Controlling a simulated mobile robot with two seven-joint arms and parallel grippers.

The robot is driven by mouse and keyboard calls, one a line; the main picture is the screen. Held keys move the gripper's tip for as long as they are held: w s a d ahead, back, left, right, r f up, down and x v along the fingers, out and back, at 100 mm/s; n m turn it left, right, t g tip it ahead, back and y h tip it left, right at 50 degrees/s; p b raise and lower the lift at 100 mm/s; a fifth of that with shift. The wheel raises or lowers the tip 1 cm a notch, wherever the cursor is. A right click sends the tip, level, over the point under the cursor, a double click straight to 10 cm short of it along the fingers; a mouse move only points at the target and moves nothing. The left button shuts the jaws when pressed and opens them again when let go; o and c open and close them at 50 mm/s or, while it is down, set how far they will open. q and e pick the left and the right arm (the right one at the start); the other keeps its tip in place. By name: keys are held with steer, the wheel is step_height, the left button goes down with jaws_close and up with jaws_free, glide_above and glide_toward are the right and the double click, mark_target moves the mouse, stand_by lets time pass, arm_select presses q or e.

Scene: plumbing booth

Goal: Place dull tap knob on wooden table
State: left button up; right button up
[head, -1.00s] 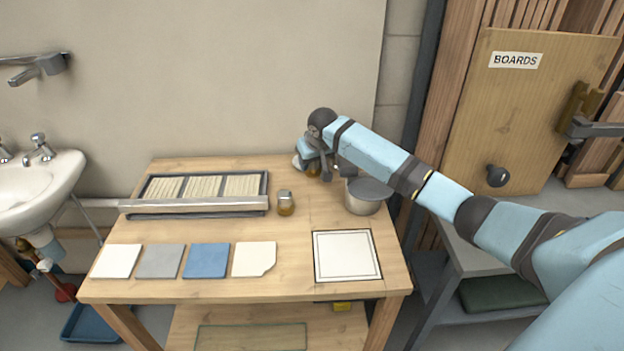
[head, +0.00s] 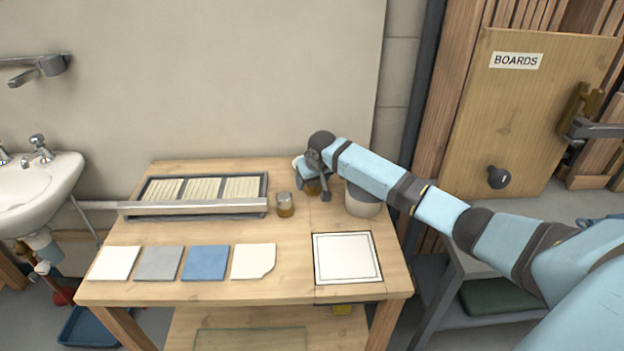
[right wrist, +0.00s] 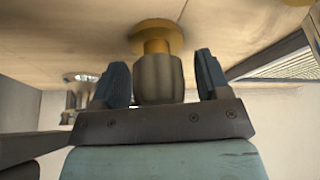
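The dull tap knob (right wrist: 157,78) has a grey-brown grip and a brass flange, and shows upside down in the right wrist view. Its flange meets the wooden table (right wrist: 110,30), and it appears upright there. My right gripper (right wrist: 160,75) is open, with one finger on each side of the knob and a visible gap on the right. In the head view, my right gripper (head: 318,186) is low over the table's back part, with brass of the knob (head: 312,188) partly hidden behind it. The wooden table also shows there (head: 200,288). My left gripper is not in view.
A brass-based jar-like item (head: 285,205) stands left of the gripper. A pot (head: 362,205) is close on its right, partly behind my arm. A slotted rack (head: 150,208), several tiles (head: 206,263) and a white framed square (head: 347,258) occupy the table.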

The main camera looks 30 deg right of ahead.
arm_select(q)
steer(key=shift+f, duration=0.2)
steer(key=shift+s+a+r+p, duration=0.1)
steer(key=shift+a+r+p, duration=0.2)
steer(key=shift+p, duration=0.9)
arm_select(e)
steer(key=v, duration=1.2)
steer(key=shift+r, duration=0.2)
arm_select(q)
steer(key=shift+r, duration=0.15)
arm_select(e)
steer(key=shift+w+r, duration=0.1)
